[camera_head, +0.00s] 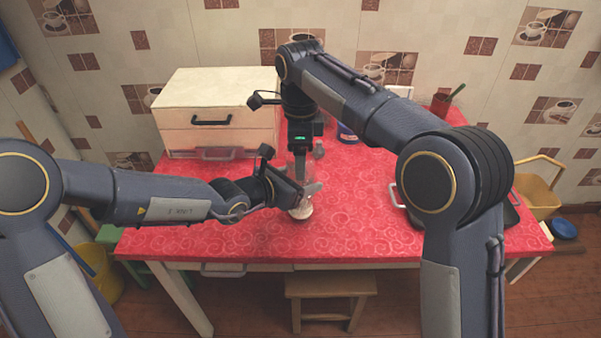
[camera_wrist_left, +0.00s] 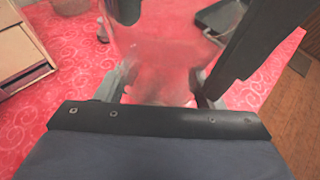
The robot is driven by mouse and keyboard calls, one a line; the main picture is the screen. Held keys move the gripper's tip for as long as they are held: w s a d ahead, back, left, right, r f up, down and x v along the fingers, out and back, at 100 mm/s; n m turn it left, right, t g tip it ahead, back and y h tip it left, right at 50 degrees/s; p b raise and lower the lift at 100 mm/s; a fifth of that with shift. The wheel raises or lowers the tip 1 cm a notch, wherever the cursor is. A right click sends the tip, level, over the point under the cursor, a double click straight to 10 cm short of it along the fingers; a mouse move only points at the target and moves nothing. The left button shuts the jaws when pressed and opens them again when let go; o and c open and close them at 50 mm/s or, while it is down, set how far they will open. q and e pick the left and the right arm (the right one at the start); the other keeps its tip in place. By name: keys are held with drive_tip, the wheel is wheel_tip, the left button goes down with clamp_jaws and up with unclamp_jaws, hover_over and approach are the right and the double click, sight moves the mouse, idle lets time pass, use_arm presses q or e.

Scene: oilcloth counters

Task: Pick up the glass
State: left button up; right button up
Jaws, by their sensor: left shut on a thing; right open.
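The clear glass (camera_wrist_left: 165,50) stands out in the left wrist view as a see-through shape between the fingers of my left gripper (camera_wrist_left: 160,88). In the head view my left gripper (camera_head: 305,190) is shut on it above the red table, and the glass is mostly hidden there. A pale round thing (camera_head: 301,209) shows just below the left fingers; I cannot tell whether it is part of the glass. My right gripper (camera_head: 300,160) is open and points down just behind the left one, very close to it; its fingertips are hard to make out.
The red patterned table (camera_head: 200,225) has free room at its front and left. A white drawer box (camera_head: 215,105) stands at the back left. A dark tray (camera_head: 400,195) lies at the right, partly behind my right arm. A red cup (camera_head: 440,104) stands at the back right.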

drive_tip(key=shift+f, duration=0.8)
drive_tip(key=c, duration=0.7)
wheel_tip(320, 180, up, 10)
drive_tip(key=shift+r, duration=0.1)
drive_tip(key=shift+c, duration=0.3)
use_arm(q)
drive_tip(key=o, duration=1.2)
